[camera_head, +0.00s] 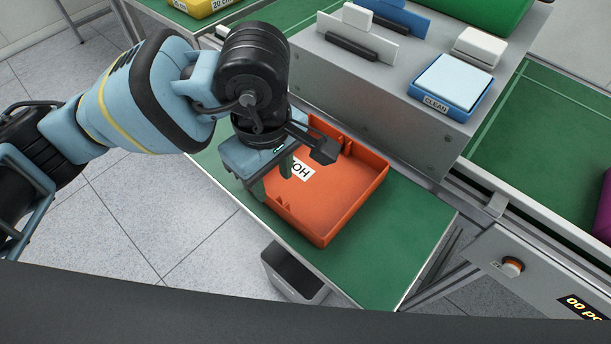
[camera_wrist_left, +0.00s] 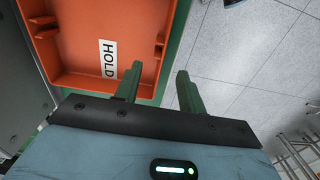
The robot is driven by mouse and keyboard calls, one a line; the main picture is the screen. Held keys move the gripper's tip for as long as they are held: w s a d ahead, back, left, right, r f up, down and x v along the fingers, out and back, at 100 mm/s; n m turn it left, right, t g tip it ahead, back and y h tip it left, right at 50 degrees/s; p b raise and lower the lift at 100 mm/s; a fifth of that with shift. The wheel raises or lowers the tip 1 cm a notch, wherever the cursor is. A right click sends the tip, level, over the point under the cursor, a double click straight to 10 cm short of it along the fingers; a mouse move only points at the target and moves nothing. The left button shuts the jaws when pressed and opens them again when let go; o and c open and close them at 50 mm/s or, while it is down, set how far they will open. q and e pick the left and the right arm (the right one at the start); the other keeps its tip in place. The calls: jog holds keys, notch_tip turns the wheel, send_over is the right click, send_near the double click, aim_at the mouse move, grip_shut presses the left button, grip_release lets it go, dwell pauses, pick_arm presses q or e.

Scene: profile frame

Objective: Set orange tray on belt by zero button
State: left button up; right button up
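The orange tray (camera_head: 345,207), with a white HOLD label inside, sits on a green surface (camera_head: 400,240). It also shows in the left wrist view (camera_wrist_left: 75,75). My left gripper (camera_head: 272,178) is at the tray's left wall. In the left wrist view its two fingers (camera_wrist_left: 159,88) are apart, with the tray's wall edge between or just beyond them; contact cannot be told. Another green surface (camera_head: 530,140), possibly the belt, lies at right. My right gripper is not in view.
A grey raised housing (camera_head: 395,100) stands behind the tray, carrying a blue CLEAN tray (camera_head: 453,82) and white blocks. A grey bin (camera_head: 292,272) is below the front edge. A purple object (camera_head: 604,210) is at the far right. A metal rail (camera_head: 480,195) borders the right green surface.

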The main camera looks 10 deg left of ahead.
aim_at(281, 201)
pick_arm(q)
jog(key=shift+s+f, duration=0.1)
jog(key=shift+f, duration=1.25)
jog(key=shift+d+f, duration=0.25)
jog(key=shift+f, duration=0.85)
jog(key=shift+d+f, duration=0.2)
jog(key=shift+f, duration=1.35)
grip_shut()
